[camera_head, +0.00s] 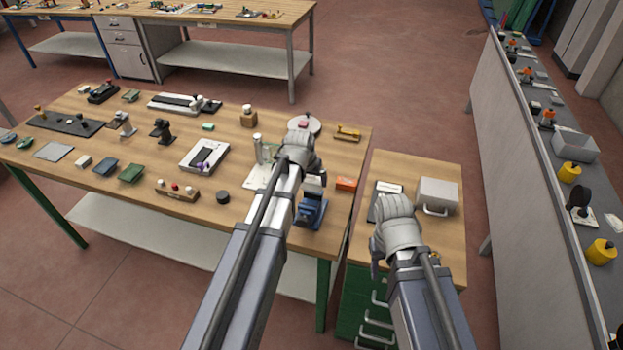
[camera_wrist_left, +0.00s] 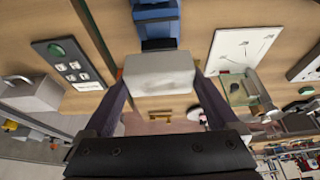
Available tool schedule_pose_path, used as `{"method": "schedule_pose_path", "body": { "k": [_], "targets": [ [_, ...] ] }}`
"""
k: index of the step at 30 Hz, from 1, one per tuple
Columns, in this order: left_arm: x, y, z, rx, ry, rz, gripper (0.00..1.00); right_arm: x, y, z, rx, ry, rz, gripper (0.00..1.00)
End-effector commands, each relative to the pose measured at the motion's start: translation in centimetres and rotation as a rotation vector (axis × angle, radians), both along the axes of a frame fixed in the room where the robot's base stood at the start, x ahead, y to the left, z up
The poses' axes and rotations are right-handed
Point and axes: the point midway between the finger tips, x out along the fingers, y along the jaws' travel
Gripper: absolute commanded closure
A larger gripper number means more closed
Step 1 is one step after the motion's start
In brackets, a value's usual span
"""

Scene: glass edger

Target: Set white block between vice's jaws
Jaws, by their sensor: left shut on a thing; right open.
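The white block (camera_wrist_left: 158,74) is held between the two fingers of my left gripper (camera_wrist_left: 158,84) in the left wrist view. The blue vice (camera_wrist_left: 155,22) is just beyond it there, at the top of the picture. In the head view the vice (camera_head: 311,211) stands near the table's front right corner, and the white block (camera_head: 314,184) shows just behind it, beside my left arm. The vice's jaw gap is not clearly visible. My left gripper's fingers are hidden in the head view. My right gripper (camera_head: 381,250) is open and empty above the drawer cabinet.
An orange box (camera_head: 346,184) lies right of the vice. A white plate (camera_head: 262,176) with posts is left of it, partly behind my left arm. A grey case (camera_head: 437,195) and a dark panel (camera_head: 384,190) are on the cabinet. A gap separates table and cabinet.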

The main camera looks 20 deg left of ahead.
Motion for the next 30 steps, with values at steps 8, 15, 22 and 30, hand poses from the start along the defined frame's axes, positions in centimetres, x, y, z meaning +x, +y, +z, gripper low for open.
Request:
{"method": "schedule_pose_path", "body": {
  "k": [8, 15, 22, 30],
  "targets": [
    [0.0, 0.0, -0.2, 0.0, 0.0, 0.0, 0.63, 0.0, 0.0, -0.2, 0.0, 0.0, 0.0, 0.5],
    [0.0, 0.0, -1.5, 0.0, 0.0, 0.0, 0.63, 0.0, 0.0, -1.5, 0.0, 0.0, 0.002, 0.5],
    [0.0, 0.0, -3.5, 0.0, 0.0, 0.0, 0.63, 0.0, 0.0, -3.5, -0.001, 0.0, 0.005, 0.5],
    [0.0, 0.0, -5.2, 0.0, 0.0, 0.0, 0.63, 0.0, 0.0, -5.2, -0.001, 0.0, 0.004, 0.5]
  ]
}}
